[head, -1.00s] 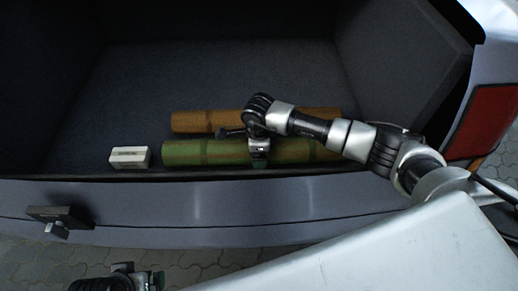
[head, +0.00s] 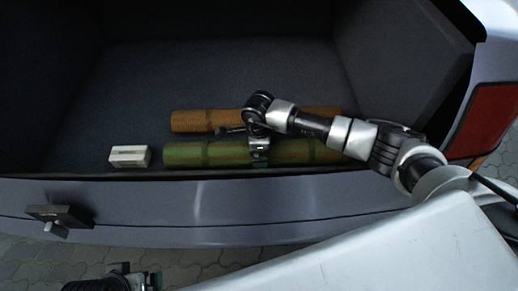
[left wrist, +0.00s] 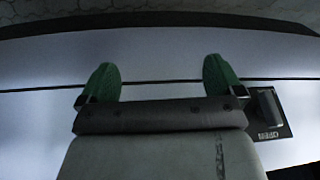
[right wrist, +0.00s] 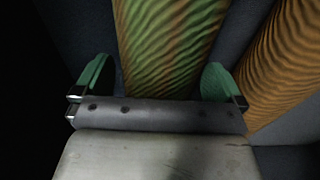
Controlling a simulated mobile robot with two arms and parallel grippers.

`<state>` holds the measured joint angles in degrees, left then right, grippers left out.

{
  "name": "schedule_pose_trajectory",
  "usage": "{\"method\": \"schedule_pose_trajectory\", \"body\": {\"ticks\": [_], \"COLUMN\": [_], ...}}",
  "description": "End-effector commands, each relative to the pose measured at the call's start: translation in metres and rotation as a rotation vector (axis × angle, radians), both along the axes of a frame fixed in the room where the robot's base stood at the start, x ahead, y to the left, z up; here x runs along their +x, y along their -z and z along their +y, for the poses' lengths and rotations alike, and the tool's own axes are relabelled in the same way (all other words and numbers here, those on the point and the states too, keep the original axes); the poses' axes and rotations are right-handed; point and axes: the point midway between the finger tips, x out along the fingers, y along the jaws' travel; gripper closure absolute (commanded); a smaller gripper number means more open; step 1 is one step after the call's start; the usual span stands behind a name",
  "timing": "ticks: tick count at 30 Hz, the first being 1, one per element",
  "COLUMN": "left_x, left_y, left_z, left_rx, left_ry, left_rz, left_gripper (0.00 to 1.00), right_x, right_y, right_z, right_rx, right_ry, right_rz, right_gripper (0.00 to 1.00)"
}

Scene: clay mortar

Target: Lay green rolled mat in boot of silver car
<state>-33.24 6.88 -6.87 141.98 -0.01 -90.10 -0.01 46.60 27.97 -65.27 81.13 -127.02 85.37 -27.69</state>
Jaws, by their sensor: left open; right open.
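The green rolled mat (head: 205,154) lies lengthwise on the boot floor of the silver car, just inside the sill. It also shows in the right wrist view (right wrist: 165,45). My right gripper (head: 260,152) is over its middle. In the right wrist view the open green-padded fingers (right wrist: 158,80) stand on either side of the mat, with gaps beside it. My left gripper (head: 138,278) is outside the car at the lower left, partly cut off by the frame. In the left wrist view its fingers (left wrist: 161,80) are open and empty before the silver bodywork.
An orange-brown rolled mat (head: 190,121) lies parallel behind the green one; it also shows in the right wrist view (right wrist: 285,60). A small white box (head: 129,156) stands left of the green mat. The sill (head: 215,188) edges the boot. The floor behind is clear.

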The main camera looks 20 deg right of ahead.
Motion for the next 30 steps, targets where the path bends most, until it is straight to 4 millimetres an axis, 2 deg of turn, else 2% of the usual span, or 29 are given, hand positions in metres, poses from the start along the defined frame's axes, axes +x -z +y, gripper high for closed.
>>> {"method": "schedule_pose_trajectory", "body": {"ticks": [9, 13, 18, 26, 29, 30], "left_x": [0.013, 0.015, 0.016, 0.017, 0.017, 0.016], "left_y": [0.043, 0.057, 0.066, 0.072, 0.090, 0.102], "left_z": [-0.002, -0.003, -0.003, -0.003, -0.004, -0.004], "left_rx": [0.001, 0.001, 0.001, 0.002, 0.003, 0.004], "left_ry": [0.003, 0.003, 0.005, 0.005, 0.007, 0.007], "left_rz": [0.031, 0.037, 0.040, 0.045, 0.059, 0.069], "left_gripper": [0.04, 0.04, 0.04, 0.04, 0.04, 0.04], "right_x": [0.002, 0.001, 0.001, 0.001, 0.001, 0.001], "right_y": [-0.065, -0.086, -0.100, -0.105, -0.113, -0.118], "right_z": [0.000, 0.000, 0.000, 0.000, 0.000, 0.000], "right_rx": [0.001, 0.001, 0.001, 0.001, 0.001, 0.001], "right_ry": [0.000, -0.001, 0.001, 0.001, 0.001, 0.000], "right_rz": [-0.007, -0.007, -0.004, -0.003, -0.004, -0.004], "right_gripper": [0.00, 0.00, 0.00, 0.00, 0.00, 0.00]}}
